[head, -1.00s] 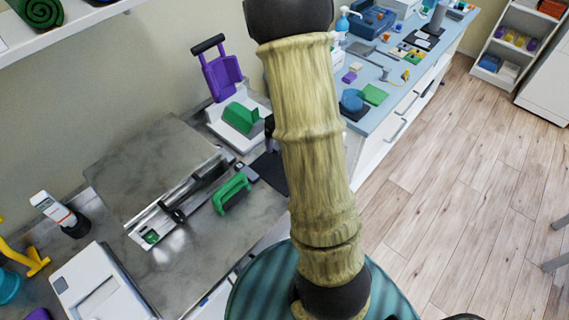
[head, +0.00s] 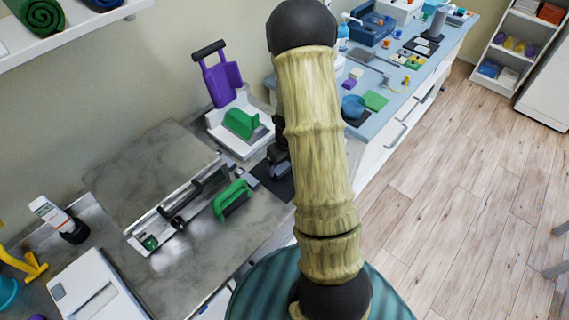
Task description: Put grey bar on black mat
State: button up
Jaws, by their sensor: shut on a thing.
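The black mat (head: 268,186) lies flat on the grey worktop, at its right edge, left of my arm. My gripper (head: 279,158) shows as a dark shape at the left edge of my arm, over the far part of the mat. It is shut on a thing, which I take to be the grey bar. The bar is mostly hidden by the gripper and arm, so I cannot tell whether it touches the mat.
A green-handled brush (head: 232,199) lies just left of the mat. A long metal rail (head: 178,210) is beyond it. A white device with a green block (head: 241,123) stands behind. The blue counter (head: 392,98) at the right holds several small items.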

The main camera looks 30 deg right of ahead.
jog(key=shift+w+d+f, duration=0.1)
jog(key=shift+f, duration=0.4)
jog(key=shift+a+f, duration=0.1)
jog(key=shift+a, duration=0.1)
jog(key=o, duration=0.7)
jog(key=shift+o, duration=0.7)
jog(key=shift+d, duration=0.2)
notch_tip(320, 180, up, 12)
jog(key=s, duration=0.1)
jog(key=shift+s+p, duration=0.3)
jog(key=shift+p, duration=0.05)
